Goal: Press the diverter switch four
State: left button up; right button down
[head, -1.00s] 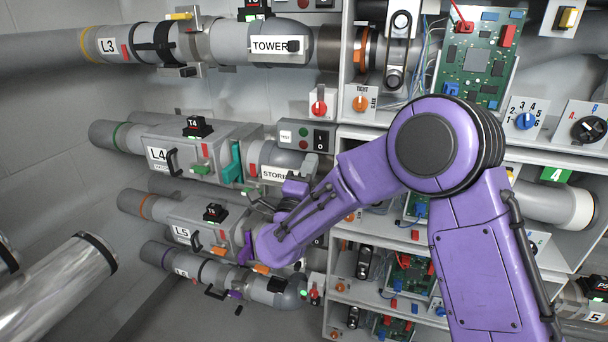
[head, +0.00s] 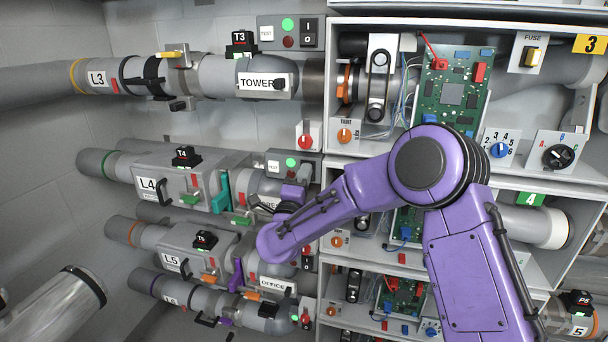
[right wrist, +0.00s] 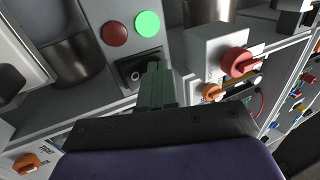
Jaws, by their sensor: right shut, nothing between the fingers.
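The diverter switch is a black rocker (head: 306,170) marked I and O on the grey test panel of row four, beside a lit green lamp (head: 291,162). In the right wrist view the rocker (right wrist: 133,74) sits below a bright green lamp (right wrist: 148,24) and a dull red lamp (right wrist: 115,33). My right gripper (right wrist: 153,66) is shut and empty, its tips at the rocker's edge and hiding part of it. They look touching or very near. In the head view my purple wrist lies just below this panel and its fingertips are hard to make out. My left gripper is not in view.
Row three's similar panel above has a lit green lamp (head: 288,24). A red knob (head: 306,142) and an orange knob (head: 345,135) stand near the row-four panel. An open cabinet with circuit boards (head: 456,88) fills the right. Pipes run along the left.

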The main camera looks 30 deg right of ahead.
jog(key=s+a+b, duration=0.3)
jog(key=s+a, duration=0.6)
jog(key=a, duration=0.1)
jog(key=shift+a, duration=0.35)
jog(key=shift+f, duration=0.1)
